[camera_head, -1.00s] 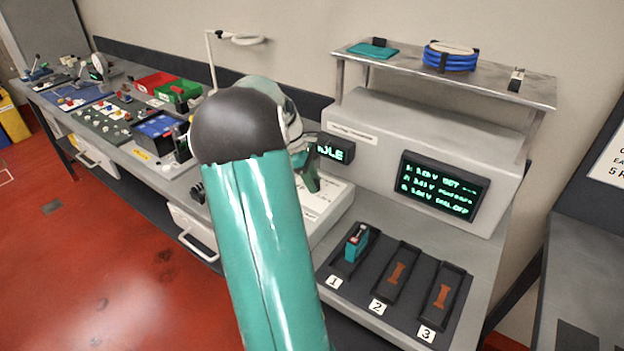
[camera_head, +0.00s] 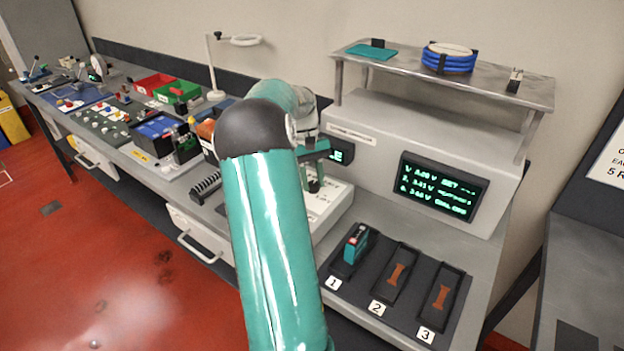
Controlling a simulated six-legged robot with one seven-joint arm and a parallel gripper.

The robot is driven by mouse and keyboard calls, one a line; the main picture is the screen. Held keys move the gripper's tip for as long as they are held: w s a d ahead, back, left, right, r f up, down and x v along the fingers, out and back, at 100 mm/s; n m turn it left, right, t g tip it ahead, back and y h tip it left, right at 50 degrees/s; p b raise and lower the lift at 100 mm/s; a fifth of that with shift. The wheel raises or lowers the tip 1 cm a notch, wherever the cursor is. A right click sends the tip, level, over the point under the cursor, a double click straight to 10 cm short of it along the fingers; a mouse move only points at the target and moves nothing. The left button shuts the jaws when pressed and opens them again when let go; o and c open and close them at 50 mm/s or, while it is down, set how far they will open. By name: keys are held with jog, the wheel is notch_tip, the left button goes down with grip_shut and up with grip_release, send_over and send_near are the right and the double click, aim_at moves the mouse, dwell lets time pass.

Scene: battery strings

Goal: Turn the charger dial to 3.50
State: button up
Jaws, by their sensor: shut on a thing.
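The charger is a large grey housing (camera_head: 440,125) on the bench at right of centre. Its dial (camera_head: 314,186) is a small black knob on the pale sloping panel (camera_head: 333,203) in front of it. My gripper (camera_head: 312,178) points down at this panel and is shut on the dial. My arm hides most of the gripper's left side and part of the panel. The small green display (camera_head: 341,151) is mostly covered, with only its last letter showing. The larger screen (camera_head: 438,187) shows three lines of green text, too blurred to read surely.
Three numbered bays (camera_head: 395,285) lie in front; bay 1 holds a teal battery cell (camera_head: 356,244), while bays 2 and 3 look empty. A shelf (camera_head: 500,88) above carries a blue coil (camera_head: 449,60). Trays and small parts crowd the bench at left.

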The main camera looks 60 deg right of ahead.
jog(key=m+t+y, duration=0.1)
jog(key=m, duration=0.3)
jog(key=shift+s+d+m, duration=0.1)
jog(key=shift+m, duration=0.2)
jog(key=m+t, duration=0.1)
jog(key=m, duration=0.2)
jog(key=shift+m+t, duration=0.3)
jog(key=shift+t, duration=0.1)
jog(key=o, duration=1)
jog(key=v, duration=1.3)
jog(key=shift+s+d+r, duration=0.15)
jog(key=shift+d+r, duration=0.15)
jog(key=shift+d, duration=0.15)
jog(key=shift+y, duration=0.3)
